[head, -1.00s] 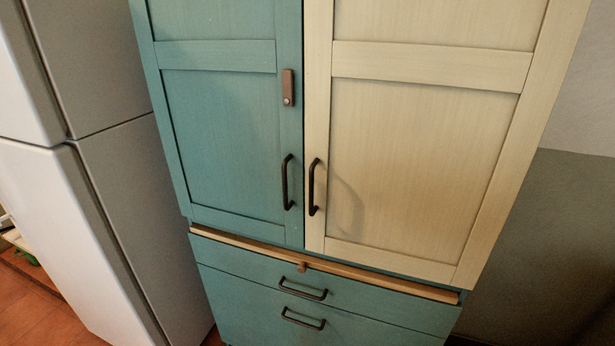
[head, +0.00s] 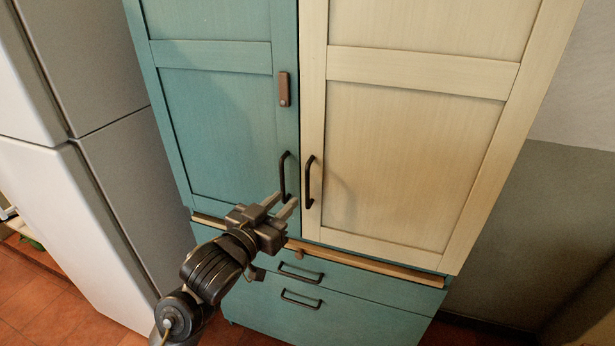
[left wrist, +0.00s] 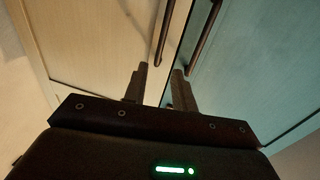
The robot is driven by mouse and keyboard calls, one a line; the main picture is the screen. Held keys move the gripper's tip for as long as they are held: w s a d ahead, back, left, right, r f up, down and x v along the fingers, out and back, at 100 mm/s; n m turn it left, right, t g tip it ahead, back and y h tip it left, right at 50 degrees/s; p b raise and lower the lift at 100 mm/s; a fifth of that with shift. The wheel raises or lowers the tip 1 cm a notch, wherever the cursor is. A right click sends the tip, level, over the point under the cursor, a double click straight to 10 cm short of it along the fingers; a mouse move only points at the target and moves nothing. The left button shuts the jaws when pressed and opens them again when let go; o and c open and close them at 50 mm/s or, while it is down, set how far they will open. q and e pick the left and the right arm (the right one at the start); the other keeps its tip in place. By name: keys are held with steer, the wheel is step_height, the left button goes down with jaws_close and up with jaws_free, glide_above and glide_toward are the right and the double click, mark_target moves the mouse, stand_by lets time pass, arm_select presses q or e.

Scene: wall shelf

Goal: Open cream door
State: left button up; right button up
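The cream door (head: 410,170) is shut, on the right half of the cabinet. Its dark bar handle (head: 309,182) stands upright near its left edge; in the left wrist view the cream door (left wrist: 100,45) is on the left, with its handle (left wrist: 163,35). My left gripper (head: 283,203) is in front of the cabinet, just left of and below the cream handle, near the lower end of the teal door's handle (head: 284,176). Its fingers are apart with nothing between them, also in the left wrist view (left wrist: 160,75). My right gripper is not in view.
The teal door (head: 215,130) is shut beside the cream one, with a brown latch piece (head: 284,89) on it. Below are a wooden ledge (head: 370,264) and teal drawers (head: 345,300) with dark handles. A white fridge (head: 70,200) stands on the left. The right side is open.

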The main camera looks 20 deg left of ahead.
mark_target(307, 180)
arm_select(q)
steer(key=p+x, duration=0.2)
steer(key=x, duration=0.9)
steer(key=shift+f, duration=0.1)
jaws_close()
